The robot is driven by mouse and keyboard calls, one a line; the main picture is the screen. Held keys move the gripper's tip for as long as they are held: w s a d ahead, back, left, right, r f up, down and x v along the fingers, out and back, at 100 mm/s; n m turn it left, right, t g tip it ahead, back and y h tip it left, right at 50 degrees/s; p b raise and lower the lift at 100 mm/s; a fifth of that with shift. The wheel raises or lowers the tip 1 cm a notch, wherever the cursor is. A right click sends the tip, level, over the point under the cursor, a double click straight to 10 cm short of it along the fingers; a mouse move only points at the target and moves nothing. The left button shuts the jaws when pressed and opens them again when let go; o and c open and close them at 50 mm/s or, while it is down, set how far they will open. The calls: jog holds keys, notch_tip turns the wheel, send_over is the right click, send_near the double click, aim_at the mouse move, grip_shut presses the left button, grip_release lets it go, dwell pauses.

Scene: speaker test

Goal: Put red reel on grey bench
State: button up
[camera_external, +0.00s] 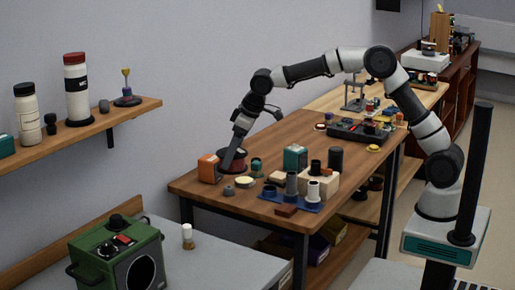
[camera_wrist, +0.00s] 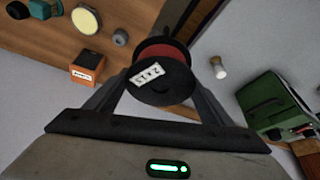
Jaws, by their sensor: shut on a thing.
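The red reel (camera_wrist: 165,50) has dark round flanges and a white label, and sits between the two fingers of my gripper (camera_wrist: 157,78) in the wrist view. In the external view the reel (camera_external: 238,167) is at the far left part of the wooden table, partly hidden by my gripper (camera_external: 229,162). My gripper points downward and is shut on the reel. I cannot tell whether the reel touches the tabletop. The grey bench (camera_external: 205,262) is at the lower left of the external view, lower than the table; it also shows in the wrist view (camera_wrist: 240,65).
An orange box (camera_external: 209,168) stands close left of the reel. Several small items crowd the wooden table (camera_external: 200,188). On the bench are a green machine (camera_external: 105,255) and a small white-and-tan bottle (camera_external: 188,237); the bench right of the bottle is clear. A wall shelf (camera_external: 85,129) hangs above.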

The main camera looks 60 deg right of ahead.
jog(key=s+a+n+y, duration=0.1)
jog(key=s+a+n, duration=0.1)
jog(key=s+a, duration=0.45)
jog(key=s+a+n+g+b, duration=0.1)
jog(key=s+a, duration=0.2)
jog(key=a, duration=0.7)
jog(key=s+a+n+y, duration=0.1)
jog(key=s+a+n, duration=0.1)
jog(key=s+a, duration=0.45)
jog(key=shift+w+a+f+b, duration=0.25)
jog(key=shift+f+b, duration=0.2)
jog(key=shift+f, duration=2.65)
jog(key=shift+w+a+f+b, duration=0.25)
jog(key=shift+f+b, duration=0.25)
jog(key=shift+f, duration=2.6)
jog(key=shift+w+a+f+b, duration=0.25)
jog(key=shift+f+b, duration=0.2)
jog(key=shift+f, duration=2.65)
jog(key=shift+f, duration=0.2)
jog(key=o, duration=1.2)
jog(key=shift+o, duration=0.2)
